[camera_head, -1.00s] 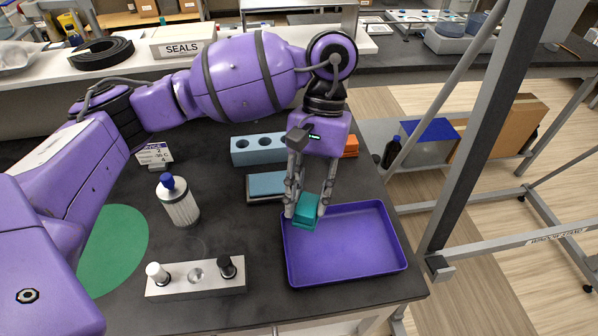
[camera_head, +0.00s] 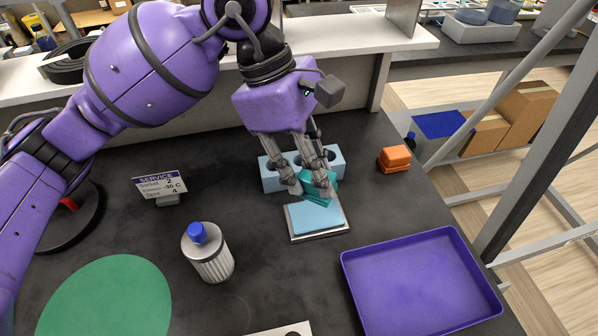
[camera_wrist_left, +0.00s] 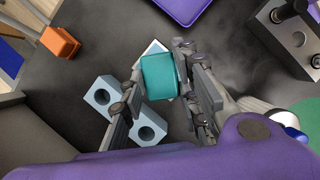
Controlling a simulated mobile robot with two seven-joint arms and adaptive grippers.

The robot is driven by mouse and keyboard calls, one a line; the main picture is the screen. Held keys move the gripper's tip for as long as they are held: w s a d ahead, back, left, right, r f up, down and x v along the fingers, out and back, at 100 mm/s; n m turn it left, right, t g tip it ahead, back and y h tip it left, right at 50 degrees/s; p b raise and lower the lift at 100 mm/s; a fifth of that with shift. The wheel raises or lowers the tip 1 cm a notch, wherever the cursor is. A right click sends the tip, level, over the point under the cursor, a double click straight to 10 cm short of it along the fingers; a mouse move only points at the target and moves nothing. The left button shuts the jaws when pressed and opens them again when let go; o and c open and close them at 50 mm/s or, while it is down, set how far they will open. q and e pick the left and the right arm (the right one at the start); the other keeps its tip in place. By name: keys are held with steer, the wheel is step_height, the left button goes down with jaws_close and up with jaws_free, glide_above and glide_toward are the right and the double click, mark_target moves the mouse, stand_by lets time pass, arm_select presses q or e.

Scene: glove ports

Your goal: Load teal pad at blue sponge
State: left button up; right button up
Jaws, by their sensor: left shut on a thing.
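My left gripper (camera_head: 311,190) is shut on the teal pad (camera_head: 320,191), a small block also seen between the fingers in the left wrist view (camera_wrist_left: 159,77). The pad is held just above the far part of the blue sponge (camera_head: 318,219). The sponge is a flat light-blue slab on a pale tray on the dark bench. In the left wrist view the pad hides most of the sponge, and I cannot tell whether they touch. My right gripper does not show.
A light-blue block with holes (camera_head: 271,178) stands right behind the gripper. An orange block (camera_head: 394,158) is at the right, and a purple tray (camera_head: 420,283) at the front right. A blue-capped bottle (camera_head: 208,253), a service sign (camera_head: 160,186) and a green disc (camera_head: 105,300) are on the left.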

mark_target(313, 192)
arm_select(q)
steer(key=shift+w+a+n, duration=0.1)
steer(key=shift+a+n, duration=0.15)
steer(key=shift+n, duration=0.45)
steer(key=shift+d+n+t, duration=0.1)
steer(key=shift+n+t, duration=0.2)
steer(key=shift+d, duration=0.3)
steer(key=shift+s+d, duration=0.15)
steer(key=shift+s, duration=0.1)
steer(key=shift+f, duration=0.25)
steer(key=shift+f+b, duration=0.35)
step_height(313, 192, down, 3)
steer(key=shift+f+b, duration=0.2)
steer(key=shift+b, duration=0.75)
steer(key=shift+w+f+b, duration=0.1)
steer(key=shift+f+b, duration=0.2)
steer(key=shift+f, duration=0.3)
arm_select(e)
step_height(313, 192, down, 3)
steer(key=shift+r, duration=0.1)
